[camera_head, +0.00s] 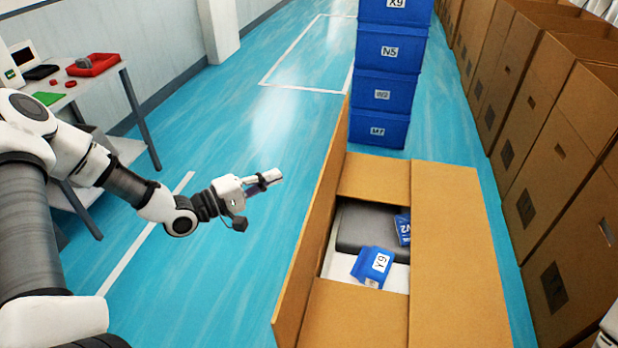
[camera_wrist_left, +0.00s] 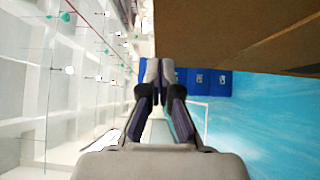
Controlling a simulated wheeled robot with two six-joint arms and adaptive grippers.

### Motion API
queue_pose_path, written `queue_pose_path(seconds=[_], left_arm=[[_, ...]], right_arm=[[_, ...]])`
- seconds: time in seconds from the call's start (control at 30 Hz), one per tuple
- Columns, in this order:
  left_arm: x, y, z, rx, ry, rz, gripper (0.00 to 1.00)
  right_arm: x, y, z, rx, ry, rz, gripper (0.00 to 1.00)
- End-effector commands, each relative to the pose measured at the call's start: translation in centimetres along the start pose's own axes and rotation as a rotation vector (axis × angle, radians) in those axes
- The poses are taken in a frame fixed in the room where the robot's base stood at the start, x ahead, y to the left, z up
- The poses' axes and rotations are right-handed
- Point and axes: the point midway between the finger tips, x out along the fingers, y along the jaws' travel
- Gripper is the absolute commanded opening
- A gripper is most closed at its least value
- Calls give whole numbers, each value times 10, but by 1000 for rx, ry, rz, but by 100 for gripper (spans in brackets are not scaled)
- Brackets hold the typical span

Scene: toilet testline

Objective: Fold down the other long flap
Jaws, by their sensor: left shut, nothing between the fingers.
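The open cardboard box (camera_head: 455,250) stands at the middle right of the head view. Its right long flap lies flat over the right part of the opening, and the far short flap (camera_head: 375,178) and near short flap (camera_head: 355,318) lie inward. The left long flap (camera_head: 318,225) stands up, tilted slightly outward. Inside are blue packets (camera_head: 372,266) on a grey and white item. My left gripper (camera_head: 279,175) is shut and empty, to the left of the standing flap and apart from it. In the left wrist view its fingers (camera_wrist_left: 160,72) are together, with brown cardboard (camera_wrist_left: 225,30) above right. My right gripper is out of view.
Stacked blue crates (camera_head: 388,50) stand beyond the box. Large brown cartons (camera_head: 560,150) line the right side. A side table (camera_head: 75,88) with a red tray (camera_head: 93,65) is at the left. The blue floor between table and box is clear.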

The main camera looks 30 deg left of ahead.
Motion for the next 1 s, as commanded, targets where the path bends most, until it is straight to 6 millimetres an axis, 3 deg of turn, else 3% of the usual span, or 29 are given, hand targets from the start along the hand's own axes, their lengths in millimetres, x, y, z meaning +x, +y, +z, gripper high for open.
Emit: queue_pose_path(seconds=[0.03,0.27,0.43,1.0], left_arm=[[9,-5,2,5,-6,-4,0],[53,-2,2,5,-6,-5,0],[75,0,21,1,-4,-4,0],[85,1,29,4,0,-4,0]], right_arm=[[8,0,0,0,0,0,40],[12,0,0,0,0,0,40],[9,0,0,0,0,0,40],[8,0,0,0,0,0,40]])
